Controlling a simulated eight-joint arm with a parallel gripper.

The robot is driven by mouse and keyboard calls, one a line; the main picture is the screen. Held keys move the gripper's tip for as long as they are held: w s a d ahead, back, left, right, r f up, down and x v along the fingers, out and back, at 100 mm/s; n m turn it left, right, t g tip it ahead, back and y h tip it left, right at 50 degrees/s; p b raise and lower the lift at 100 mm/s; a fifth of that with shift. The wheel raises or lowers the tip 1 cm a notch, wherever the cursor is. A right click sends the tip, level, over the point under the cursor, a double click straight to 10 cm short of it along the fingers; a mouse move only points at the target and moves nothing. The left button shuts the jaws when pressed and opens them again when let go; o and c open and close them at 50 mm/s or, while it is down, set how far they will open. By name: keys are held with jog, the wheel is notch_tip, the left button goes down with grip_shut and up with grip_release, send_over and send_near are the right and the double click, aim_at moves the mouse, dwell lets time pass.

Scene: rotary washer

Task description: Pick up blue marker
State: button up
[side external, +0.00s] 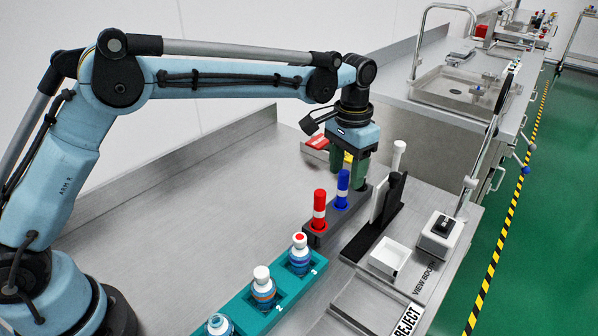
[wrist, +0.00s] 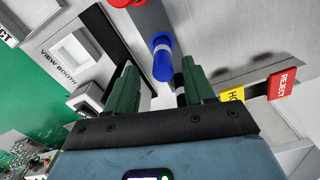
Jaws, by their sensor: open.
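The blue marker (side external: 342,188) stands upright in a dark grey holder (side external: 330,222), with a white band below its blue cap. In the wrist view the blue marker (wrist: 162,66) appears between and slightly beyond the two green fingertips. My gripper (side external: 350,172) is open and empty, pointing down just behind the blue marker in the side view. In the wrist view my gripper (wrist: 160,68) shows a wide gap between its fingers. I cannot tell whether the right finger touches the marker. The marker's lower end is hidden in the holder.
A red marker (side external: 319,207) stands in the same holder beside the blue one. A teal rack (side external: 240,317) with several capped bottles lies at the front. A black-and-white view booth (side external: 380,222) stands close on the right. The steel bench (side external: 200,225) at left is clear.

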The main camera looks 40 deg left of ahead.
aim_at(342, 189)
jog(key=shift+a+f, duration=0.2)
jog(key=shift+f, duration=2.6)
grip_shut()
